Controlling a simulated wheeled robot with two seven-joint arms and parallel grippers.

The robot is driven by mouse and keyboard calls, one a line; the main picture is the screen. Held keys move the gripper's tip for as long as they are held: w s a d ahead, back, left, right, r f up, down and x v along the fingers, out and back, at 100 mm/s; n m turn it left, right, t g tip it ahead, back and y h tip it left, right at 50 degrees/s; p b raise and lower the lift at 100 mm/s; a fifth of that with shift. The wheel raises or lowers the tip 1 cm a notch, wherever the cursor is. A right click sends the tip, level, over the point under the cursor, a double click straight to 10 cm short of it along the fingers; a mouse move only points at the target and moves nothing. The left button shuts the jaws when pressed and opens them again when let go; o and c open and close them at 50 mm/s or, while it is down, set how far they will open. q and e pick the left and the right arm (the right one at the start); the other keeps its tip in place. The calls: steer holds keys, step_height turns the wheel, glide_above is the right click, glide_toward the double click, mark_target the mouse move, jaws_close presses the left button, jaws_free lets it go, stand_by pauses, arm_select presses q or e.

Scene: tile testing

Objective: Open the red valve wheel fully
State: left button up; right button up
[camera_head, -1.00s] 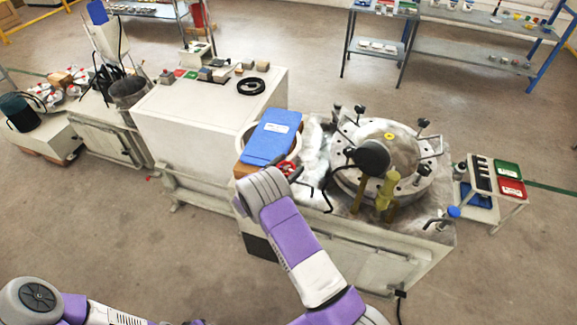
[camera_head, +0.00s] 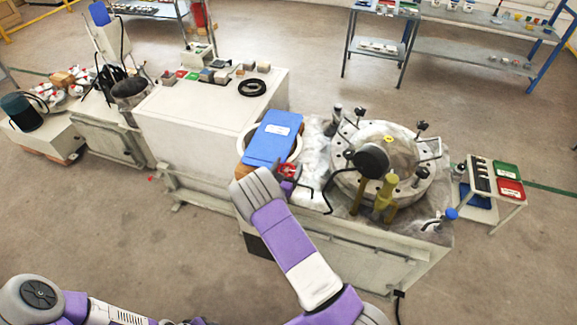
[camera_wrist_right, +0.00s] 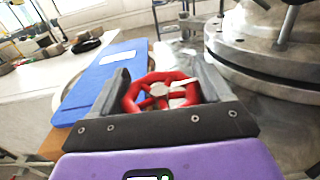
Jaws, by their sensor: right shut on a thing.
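The red valve wheel (camera_wrist_right: 163,92) sits between the two dark fingers of my right gripper (camera_wrist_right: 165,88) in the right wrist view, and the gripper is shut on it. In the head view only a bit of the red wheel (camera_head: 288,171) shows beside my right wrist, just in front of the blue board. My right arm hides most of the wheel and the gripper there. My left arm shows at the bottom left of the head view, but its gripper is not seen.
A blue board (camera_head: 273,138) lies left of the wheel, very close to my right gripper. A round metal pressure vessel (camera_head: 385,165) with clamps stands to the right. A white cabinet (camera_head: 205,115) is at the left. A small tray cart (camera_head: 490,185) stands far right.

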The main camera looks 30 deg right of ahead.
steer(key=shift+w+r+n+t+y+p, duration=0.1)
steer(key=shift+n+t+y+p, duration=0.25)
steer(key=shift+n+t+y, duration=0.7)
steer(key=shift+a, duration=0.1)
steer(key=o, duration=1)
steer(key=v, duration=0.7)
steer(key=shift+s+a+p, duration=0.2)
steer(key=shift+p, duration=0.25)
steer(key=shift+s+d, duration=0.1)
